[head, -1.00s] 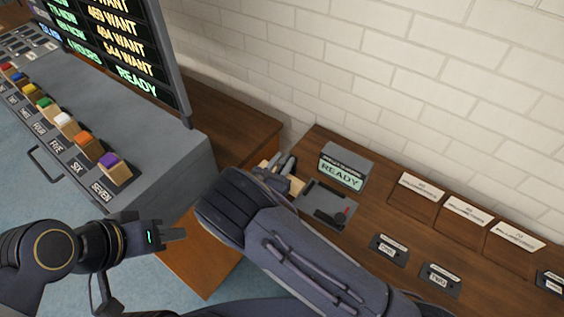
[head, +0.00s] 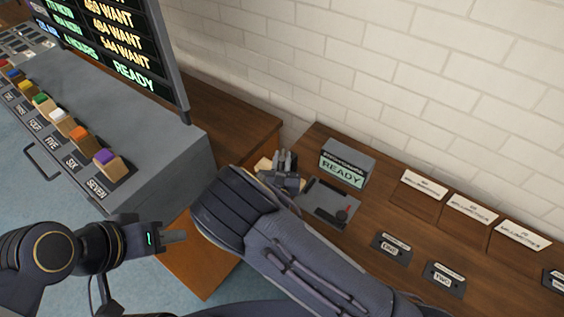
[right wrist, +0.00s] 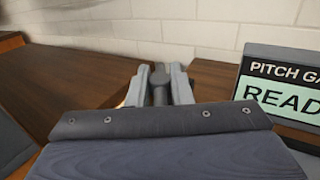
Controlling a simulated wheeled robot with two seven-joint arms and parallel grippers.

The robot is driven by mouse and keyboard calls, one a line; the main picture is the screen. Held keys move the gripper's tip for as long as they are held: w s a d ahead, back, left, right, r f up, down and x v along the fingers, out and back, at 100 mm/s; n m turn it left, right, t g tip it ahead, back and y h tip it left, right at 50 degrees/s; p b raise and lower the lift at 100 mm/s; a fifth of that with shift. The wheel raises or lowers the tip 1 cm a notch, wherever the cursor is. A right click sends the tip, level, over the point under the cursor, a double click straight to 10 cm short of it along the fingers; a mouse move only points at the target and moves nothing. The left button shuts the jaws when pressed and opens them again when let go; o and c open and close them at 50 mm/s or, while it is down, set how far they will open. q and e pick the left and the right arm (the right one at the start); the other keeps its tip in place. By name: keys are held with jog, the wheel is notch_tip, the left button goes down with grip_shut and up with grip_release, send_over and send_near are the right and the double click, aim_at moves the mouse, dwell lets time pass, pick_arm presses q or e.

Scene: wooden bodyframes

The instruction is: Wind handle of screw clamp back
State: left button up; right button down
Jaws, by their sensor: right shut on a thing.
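My right gripper (head: 285,160) is at the bench's left end, beside the ready display. In the right wrist view its fingers (right wrist: 160,82) are shut on a dark, rounded piece (right wrist: 159,90), which looks like the clamp handle. My wrist and forearm hide most of the clamp in the head view. A pale wooden piece (head: 263,165) shows just left of the gripper. My left gripper (head: 174,236) hangs empty over the floor side of the bench; its finger gap is not clear.
The "READY" pitch gauge box (head: 346,164) stands close right of my right gripper. A grey plate with a dark lever and red part (head: 332,203) lies in front of it. A grey console (head: 150,150) with coloured blocks stands left. Labelled plates (head: 391,248) lie right.

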aim_at(284, 163)
jog(key=n+y, duration=0.1)
jog(key=y, duration=0.1)
jog(key=shift+d+f+n+y, duration=0.1)
jog(key=shift+d+n+y, duration=0.05)
jog(key=shift+n+y, duration=0.75)
jog(key=shift+y, duration=0.3)
jog(key=n+y+p, duration=0.1)
jog(key=y+p, duration=0.1)
jog(key=n+g+y+p, duration=0.1)
jog(key=p, duration=0.2)
jog(key=n+g+y+p, duration=0.1)
jog(key=n+y+p, duration=0.1)
jog(key=shift+r+y, duration=0.25)
jog(key=shift+y, duration=0.05)
jog(key=shift+f+n+g+y+p, duration=0.2)
jog(key=shift+n+g+y+p, duration=0.2)
jog(key=shift+y+p, duration=0.5)
jog(key=c, duration=1.3)
grip_release()
jog(key=shift+c, duration=0.2)
jog(key=shift+h, duration=0.4)
jog(key=b+v, duration=0.1)
jog(key=v, duration=0.5)
jog(key=shift+s+d+f+b, duration=0.15)
jog(key=shift+s+b, duration=0.15)
jog(key=shift+s, duration=0.1)
jog(key=shift+s+d, duration=0.2)
jog(key=shift+s, duration=0.2)
